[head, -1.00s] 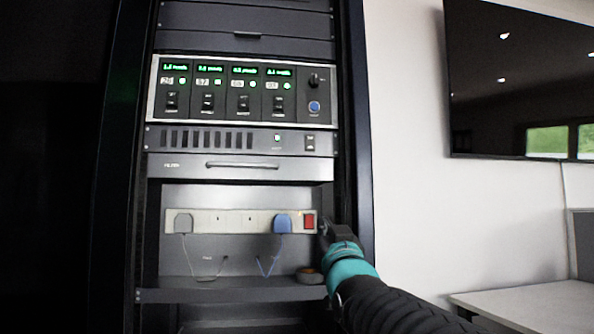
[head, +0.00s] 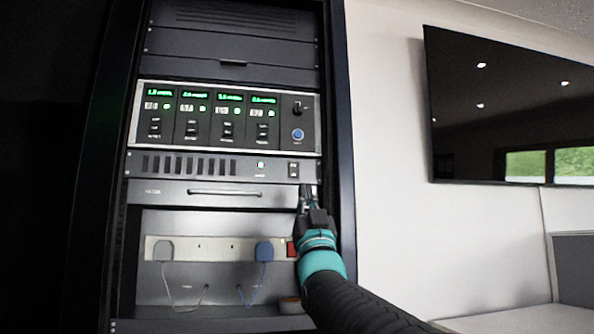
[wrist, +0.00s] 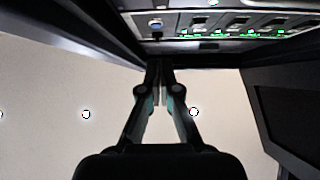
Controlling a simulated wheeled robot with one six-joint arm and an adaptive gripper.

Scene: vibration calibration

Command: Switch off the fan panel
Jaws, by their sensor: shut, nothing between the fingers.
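The fan panel (head: 205,166) is a dark grey strip with a row of vent slots, a lit indicator (head: 261,165) and a small black rocker switch (head: 293,170) at its right end. Which way the rocker is set is too small to tell. My gripper (head: 308,190) is shut and empty, just below and slightly right of that switch, in front of the right end of the drawer. Whether it touches anything cannot be told. In the wrist view the closed fingers (wrist: 160,66) point up toward the rack, and the fan switch is not clearly visible.
Above is a panel with several green displays and switches (head: 225,117) and a blue button (head: 298,134). Below are a drawer handle (head: 225,192) and a power strip (head: 215,248) with two plugs and a red switch (head: 291,249), partly hidden by my arm. The rack frame (head: 340,130) stands close on the right.

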